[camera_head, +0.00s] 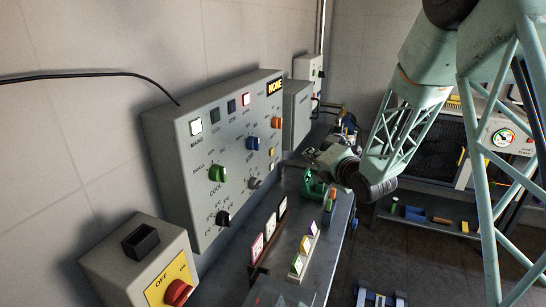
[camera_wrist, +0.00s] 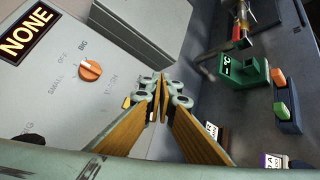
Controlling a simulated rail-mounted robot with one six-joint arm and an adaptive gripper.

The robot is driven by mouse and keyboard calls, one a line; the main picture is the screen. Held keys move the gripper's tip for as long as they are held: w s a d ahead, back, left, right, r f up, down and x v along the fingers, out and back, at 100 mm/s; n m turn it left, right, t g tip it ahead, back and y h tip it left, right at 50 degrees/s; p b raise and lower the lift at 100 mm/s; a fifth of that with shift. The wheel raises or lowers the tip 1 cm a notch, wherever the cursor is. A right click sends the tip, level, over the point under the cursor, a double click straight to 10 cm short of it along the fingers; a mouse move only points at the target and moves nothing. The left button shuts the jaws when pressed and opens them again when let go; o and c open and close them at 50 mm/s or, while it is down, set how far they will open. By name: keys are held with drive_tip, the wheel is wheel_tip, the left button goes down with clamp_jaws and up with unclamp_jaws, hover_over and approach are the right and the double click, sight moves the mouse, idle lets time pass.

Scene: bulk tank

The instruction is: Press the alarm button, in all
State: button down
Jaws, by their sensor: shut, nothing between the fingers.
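A grey control panel (camera_head: 180,150) on the left wall carries lamps, knobs and small square buttons. I cannot read which of them is marked alarm. A red-edged white square (camera_head: 246,99) is in its top row, and a small yellowish square (camera_head: 271,152) sits low at its right side. My gripper (camera_head: 318,157) is in front of the panel's right end, above the bench. In the wrist view my gripper (camera_wrist: 160,92) has its fingers together and empty, beside the panel face with its orange knob (camera_wrist: 90,70). The fingers hide part of the panel's lower edge.
A grey box (camera_head: 297,112) stands out from the wall just right of the panel. Below, the bench (camera_head: 312,262) holds a green device (camera_head: 313,186), cards and small coloured blocks. A box with a red knob (camera_head: 177,292) is at lower left.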

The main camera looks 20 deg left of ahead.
sight(272, 152)
drive_tip(key=shift+s+a+f+n, duration=0.3)
drive_tip(key=shift+s+a+f, duration=0.15)
drive_tip(key=shift+a+f, duration=0.05)
drive_tip(key=shift+a, duration=0.1)
drive_tip(key=a+p, duration=0.1)
drive_tip(key=a, duration=0.7)
drive_tip(key=shift+a, duration=0.3)
idle(0.5)
